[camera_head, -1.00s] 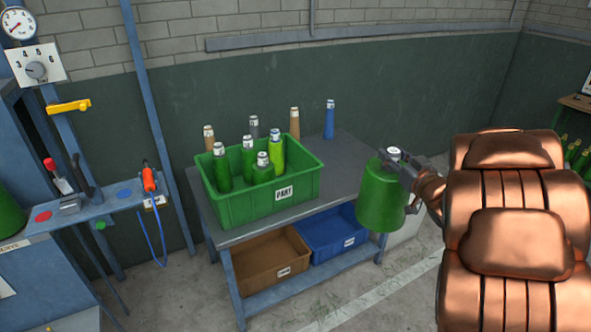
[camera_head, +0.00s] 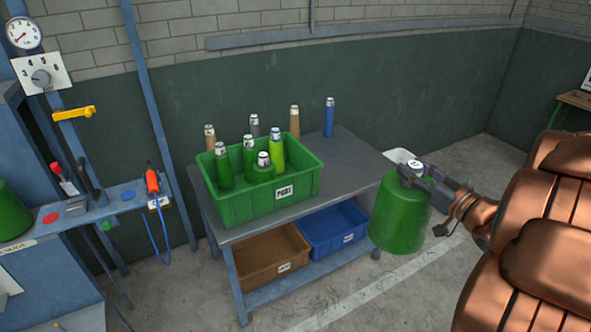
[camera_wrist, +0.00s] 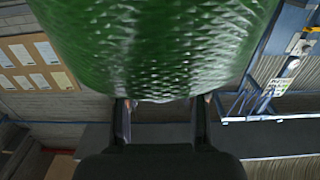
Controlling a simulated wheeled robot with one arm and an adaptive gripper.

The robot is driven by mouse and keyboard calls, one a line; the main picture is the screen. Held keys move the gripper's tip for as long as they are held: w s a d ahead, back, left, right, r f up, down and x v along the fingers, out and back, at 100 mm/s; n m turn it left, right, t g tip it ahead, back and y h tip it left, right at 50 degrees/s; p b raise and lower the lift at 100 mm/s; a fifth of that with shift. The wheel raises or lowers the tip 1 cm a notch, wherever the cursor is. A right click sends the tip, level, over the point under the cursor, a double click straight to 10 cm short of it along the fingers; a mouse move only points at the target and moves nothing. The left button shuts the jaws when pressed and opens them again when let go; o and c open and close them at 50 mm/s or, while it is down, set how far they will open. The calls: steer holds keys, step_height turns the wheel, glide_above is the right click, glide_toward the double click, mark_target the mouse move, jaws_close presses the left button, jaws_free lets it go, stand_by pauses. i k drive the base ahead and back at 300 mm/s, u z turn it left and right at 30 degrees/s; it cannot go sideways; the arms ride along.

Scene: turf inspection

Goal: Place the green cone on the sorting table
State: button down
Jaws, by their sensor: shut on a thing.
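My gripper (camera_head: 420,175) is shut on a large green cone (camera_head: 400,222) near its narrow, white-capped top. In the wrist view the cone (camera_wrist: 155,45) fills the upper middle, above the fingers of my gripper (camera_wrist: 162,108). A green crate (camera_head: 240,208) with several green cones in it stands on the left and front part of the table.
Brown, grey and blue cones stand along the table's back. The tabletop right of the crate is bare. A brown bin (camera_head: 265,258) and a blue bin (camera_head: 333,230) sit on the lower shelf. A blue frame with a red-handled tool (camera_head: 152,180) stands at left.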

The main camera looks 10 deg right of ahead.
mark_target(345, 165)
steer(key=i, duration=2)
